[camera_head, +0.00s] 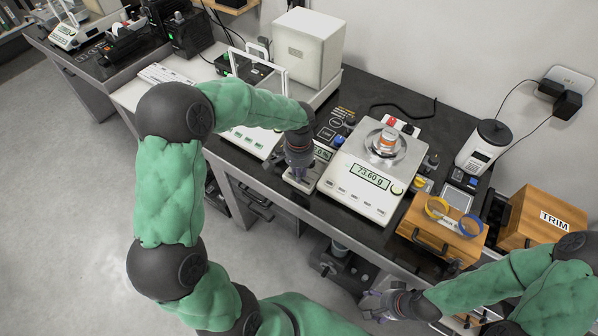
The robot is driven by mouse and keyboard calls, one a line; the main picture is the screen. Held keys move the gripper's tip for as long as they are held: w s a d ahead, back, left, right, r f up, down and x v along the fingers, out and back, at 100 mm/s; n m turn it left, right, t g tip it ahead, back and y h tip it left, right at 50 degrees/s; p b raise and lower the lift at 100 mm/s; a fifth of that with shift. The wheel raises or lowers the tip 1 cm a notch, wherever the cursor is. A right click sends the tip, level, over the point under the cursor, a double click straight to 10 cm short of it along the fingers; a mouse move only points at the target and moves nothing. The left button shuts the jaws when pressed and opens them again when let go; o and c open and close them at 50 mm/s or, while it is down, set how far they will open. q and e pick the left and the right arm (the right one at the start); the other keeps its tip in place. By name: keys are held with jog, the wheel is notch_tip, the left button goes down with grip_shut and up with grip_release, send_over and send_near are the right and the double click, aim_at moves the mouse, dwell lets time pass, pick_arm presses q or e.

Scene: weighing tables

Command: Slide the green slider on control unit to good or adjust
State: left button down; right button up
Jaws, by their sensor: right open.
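My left gripper (299,174) points down over the front part of a small white unit with a display (322,152), left of the large scale. Its fingers are small and partly hidden by the wrist, so I cannot tell whether they are open or touching the unit. A dark panel with labels and blue knobs (330,125) lies just behind this unit. A black device with a green light (228,72) stands further back left. I cannot make out the green slider clearly. My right gripper (372,306) is open and empty, low in front of the table.
A large white scale (345,190) reads 73.60 g and carries a metal weight with an orange band (387,140). Right of it are a wooden box with blue and yellow rings (470,246), a wooden TRIM box (520,215) and a white canister (484,146). A white box (308,45) stands behind.

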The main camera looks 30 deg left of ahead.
aim_at(308, 184)
pick_arm(q)
jog(key=shift+d, duration=0.1)
jog(key=d, duration=0.3)
jog(key=shift+s+d, duration=0.1)
jog(key=shift+s, duration=0.05)
jog(key=c, duration=1.2)
grip_release()
notch_tip(308, 184, up, 12)
